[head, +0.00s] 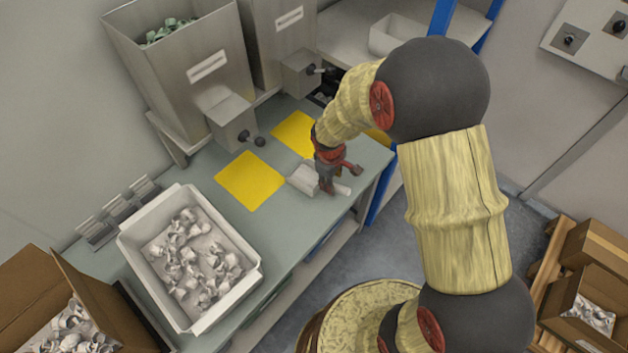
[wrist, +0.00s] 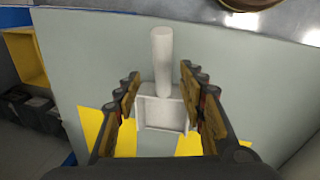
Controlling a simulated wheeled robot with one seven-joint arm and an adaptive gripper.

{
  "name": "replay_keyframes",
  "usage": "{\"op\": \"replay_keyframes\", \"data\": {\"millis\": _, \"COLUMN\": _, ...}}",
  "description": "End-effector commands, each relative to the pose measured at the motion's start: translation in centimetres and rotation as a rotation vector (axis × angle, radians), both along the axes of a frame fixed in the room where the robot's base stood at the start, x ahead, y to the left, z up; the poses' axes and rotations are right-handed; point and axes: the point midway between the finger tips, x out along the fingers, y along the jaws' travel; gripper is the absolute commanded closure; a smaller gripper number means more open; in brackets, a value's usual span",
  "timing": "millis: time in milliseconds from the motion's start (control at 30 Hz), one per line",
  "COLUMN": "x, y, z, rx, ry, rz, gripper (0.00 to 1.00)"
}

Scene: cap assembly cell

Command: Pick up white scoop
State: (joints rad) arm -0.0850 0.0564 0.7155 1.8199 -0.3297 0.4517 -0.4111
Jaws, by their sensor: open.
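The white scoop (wrist: 162,113) lies on the grey-green workbench (wrist: 240,70). In the wrist view its box-shaped bowl is between my fingers and its round handle points to the top of the picture. My gripper (wrist: 161,95) is open, with one finger on each side of the scoop and gaps showing between them. In the head view my gripper (head: 331,176) is low over the bench near its right end. There the scoop's bowl (head: 302,180) shows left of the gripper and its handle shows right of it; the middle is hidden behind the gripper.
A white bin (head: 150,262) of white parts stands on the bench at left. Yellow squares (head: 249,180) mark the bench below metal hoppers (head: 185,75) with dispensers. Cardboard boxes (head: 110,315) stand at lower left and lower right. The bench around the scoop is clear.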

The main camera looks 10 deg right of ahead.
Motion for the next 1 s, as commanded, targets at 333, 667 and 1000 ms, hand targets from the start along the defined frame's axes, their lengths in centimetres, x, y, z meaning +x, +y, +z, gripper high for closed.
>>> {"op": "replay_keyframes", "data": {"millis": 333, "x": 0.1, "y": -0.5, "z": -4.5, "rx": 0.0, "ry": 0.0, "rz": -0.001, "gripper": 0.59}}
{"op": "replay_keyframes", "data": {"millis": 667, "x": 0.2, "y": -0.5, "z": -4.6, "rx": 0.0, "ry": -0.002, "rz": -0.001, "gripper": 0.64}}
{"op": "replay_keyframes", "data": {"millis": 1000, "x": 0.2, "y": -0.5, "z": -4.6, "rx": 0.0, "ry": -0.002, "rz": -0.001, "gripper": 0.83}}
